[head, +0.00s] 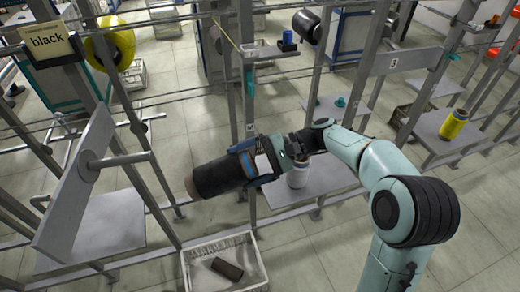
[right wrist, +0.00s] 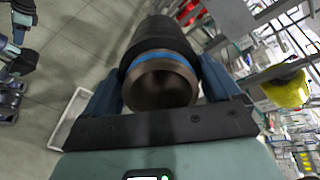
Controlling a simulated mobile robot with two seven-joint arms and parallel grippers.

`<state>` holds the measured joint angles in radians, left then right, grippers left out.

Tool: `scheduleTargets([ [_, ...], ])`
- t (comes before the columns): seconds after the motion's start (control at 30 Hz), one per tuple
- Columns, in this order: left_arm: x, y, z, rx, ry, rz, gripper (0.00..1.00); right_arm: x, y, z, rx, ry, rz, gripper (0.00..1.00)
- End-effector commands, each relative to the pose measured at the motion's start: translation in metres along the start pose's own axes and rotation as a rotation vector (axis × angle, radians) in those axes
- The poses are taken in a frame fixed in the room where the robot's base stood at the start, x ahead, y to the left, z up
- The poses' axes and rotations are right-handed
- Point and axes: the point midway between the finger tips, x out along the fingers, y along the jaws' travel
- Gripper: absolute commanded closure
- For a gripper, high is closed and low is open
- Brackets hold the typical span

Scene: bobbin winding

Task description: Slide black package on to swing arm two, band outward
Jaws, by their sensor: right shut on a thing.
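The black package (head: 219,174) is a dark cylinder on a brown hollow core. My right gripper (head: 250,164) is shut around its right end, and its fingers flank the package in the right wrist view (right wrist: 165,95). A blue band (right wrist: 158,58) circles the package at the end nearest the gripper; the open core (right wrist: 160,85) faces the wrist camera. The package's other end points left and slightly down, in the air. A grey swing arm (head: 80,180) stands at left, its peg (head: 122,159) bare and apart from the package. No arm number is readable there.
A "black" sign (head: 48,41) and a yellow package (head: 111,43) are at upper left. A white bobbin (head: 298,176) sits on a shelf behind the gripper. Upright posts and rails surround the package.

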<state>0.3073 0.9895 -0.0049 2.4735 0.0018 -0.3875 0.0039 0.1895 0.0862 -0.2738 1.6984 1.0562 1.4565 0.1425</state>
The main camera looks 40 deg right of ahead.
Motion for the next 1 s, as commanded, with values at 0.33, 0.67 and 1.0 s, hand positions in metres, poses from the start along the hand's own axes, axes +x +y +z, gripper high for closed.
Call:
scheduleTargets([
  [0.33,0.016,-0.006,0.000,-0.001,-0.004,-0.001,0.57,-0.054,-0.051,0.042,0.019,-0.053,-0.228,0.75],
  [0.67,0.020,-0.006,-0.002,0.000,0.002,0.000,0.57,-0.022,-0.059,0.044,0.022,-0.057,-0.229,0.75],
  [1.0,0.021,-0.006,-0.003,0.000,0.006,0.001,0.57,0.009,-0.067,0.045,0.022,-0.053,-0.231,0.75],
])
